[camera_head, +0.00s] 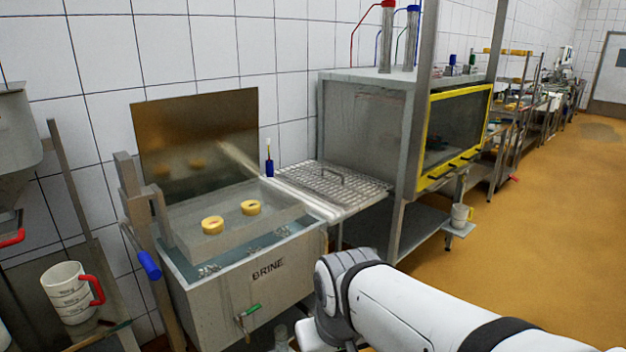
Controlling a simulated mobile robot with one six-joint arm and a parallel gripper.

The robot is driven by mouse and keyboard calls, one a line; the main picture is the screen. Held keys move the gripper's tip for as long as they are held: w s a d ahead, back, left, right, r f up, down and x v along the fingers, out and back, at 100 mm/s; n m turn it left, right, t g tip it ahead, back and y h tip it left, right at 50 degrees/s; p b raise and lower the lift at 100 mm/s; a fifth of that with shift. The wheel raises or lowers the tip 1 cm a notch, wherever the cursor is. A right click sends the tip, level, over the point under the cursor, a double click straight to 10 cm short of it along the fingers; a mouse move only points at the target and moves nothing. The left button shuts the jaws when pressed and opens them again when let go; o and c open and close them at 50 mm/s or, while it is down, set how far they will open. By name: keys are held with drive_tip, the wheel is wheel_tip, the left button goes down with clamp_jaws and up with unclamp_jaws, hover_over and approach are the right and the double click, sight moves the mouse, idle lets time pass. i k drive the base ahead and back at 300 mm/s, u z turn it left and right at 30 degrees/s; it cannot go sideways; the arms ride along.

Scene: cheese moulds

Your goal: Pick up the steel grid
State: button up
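The steel grid (350,193) is a flat wire rack with a raised handle (333,174) near its middle. It lies flat on a shelf between the brine tank and the yellow-framed cabinet. Nothing is seen lying on it. My white arm reaches in from the bottom right, in front of the tank and below the grid in the picture. My gripper does not show in this view.
The brine tank (262,271) stands left of the grid with its lid (198,128) up and two yellow cheeses (250,207) at its top. The cabinet (364,115) stands close on the right. A blue-handled brush (269,166) stands behind. Floor (540,250) is clear at right.

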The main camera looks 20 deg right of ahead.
sight(340, 205)
drive_tip(key=z, duration=0.55)
drive_tip(key=k, duration=0.45)
drive_tip(key=z, duration=0.55)
drive_tip(key=i, duration=0.8)
drive_tip(key=z, duration=0.35)
drive_tip(key=i, duration=1.65)
drive_tip(key=u, duration=0.9)
drive_tip(key=i, duration=1.35)
drive_tip(key=u, duration=0.9)
drive_tip(key=k, duration=0.65)
drive_tip(key=u, duration=0.15)
